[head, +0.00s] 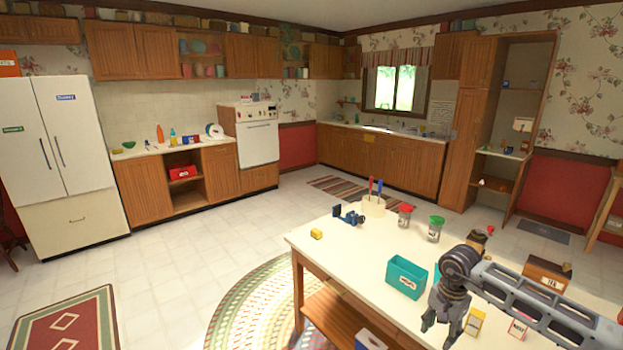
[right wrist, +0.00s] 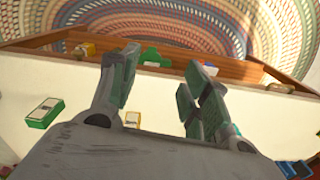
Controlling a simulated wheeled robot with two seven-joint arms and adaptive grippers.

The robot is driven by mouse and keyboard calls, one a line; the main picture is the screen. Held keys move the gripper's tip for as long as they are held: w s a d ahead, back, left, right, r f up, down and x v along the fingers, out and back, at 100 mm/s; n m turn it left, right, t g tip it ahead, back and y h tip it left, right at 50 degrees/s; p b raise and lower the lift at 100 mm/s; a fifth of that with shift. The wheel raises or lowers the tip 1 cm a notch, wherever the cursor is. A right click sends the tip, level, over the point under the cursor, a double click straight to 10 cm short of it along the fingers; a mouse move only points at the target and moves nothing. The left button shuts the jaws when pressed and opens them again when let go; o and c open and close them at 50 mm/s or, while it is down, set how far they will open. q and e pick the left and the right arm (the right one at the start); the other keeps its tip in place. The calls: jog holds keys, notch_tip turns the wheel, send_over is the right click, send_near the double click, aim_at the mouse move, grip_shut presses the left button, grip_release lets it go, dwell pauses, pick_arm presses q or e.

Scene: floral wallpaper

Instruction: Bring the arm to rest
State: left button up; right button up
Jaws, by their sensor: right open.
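My right arm (head: 540,305) comes in from the right over the white table (head: 330,245) in the head view. My right gripper (head: 441,318) hangs downward above the table's front part, to the right of a teal box (head: 406,277). In the right wrist view the fingers of my right gripper (right wrist: 160,85) are spread apart with nothing between them. Below them show the table top and the edge of a shelf, with a round braided rug beyond. My left gripper is not in the head view.
On the table stand a jar with a red lid (head: 405,215), a jar with a green lid (head: 435,229), a cup holding utensils (head: 374,205), a small yellow block (head: 316,234) and a brown box (head: 547,275). A yellow packet (head: 474,321) lies close to my gripper. Open floor (head: 190,260) lies left of the table.

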jog(key=w+a+f+m+t+y, duration=0.1)
jog(key=w+a+f+m+y, duration=0.1)
jog(key=a+f+m+y, duration=0.55)
jog(key=w+a+f+m+t+y, duration=0.2)
jog(key=w+a+f+m+y, duration=0.15)
jog(key=a+m, duration=0.5)
jog(key=d+f+m+t+h, duration=0.25)
jog(key=f+m+t, duration=0.55)
jog(key=f+m, duration=0.85)
jog(key=s+d+f+m+g+h, duration=0.2)
jog(key=s+d+f+m+h, duration=0.2)
jog(key=s+f+m, duration=0.55)
jog(key=s+d+f+m+g+h, duration=0.1)
jog(key=s+d+f+m+h, duration=0.35)
jog(key=s+f, duration=0.8)
jog(key=s+f+m+g, duration=0.2)
jog(key=s+f+m, duration=0.1)
jog(key=s, duration=0.7)
jog(key=s+a+f+m+g, duration=0.1)
jog(key=s+f+m, duration=0.3)
jog(key=s, duration=0.7)
jog(key=s+a+f+m+g, duration=0.1)
jog(key=s+f+m+g, duration=0.3)
jog(key=s, duration=0.6)
jog(key=shift+s+m, duration=0.2)
jog(key=shift+m, duration=0.15)
jog(key=shift+a, duration=0.1)
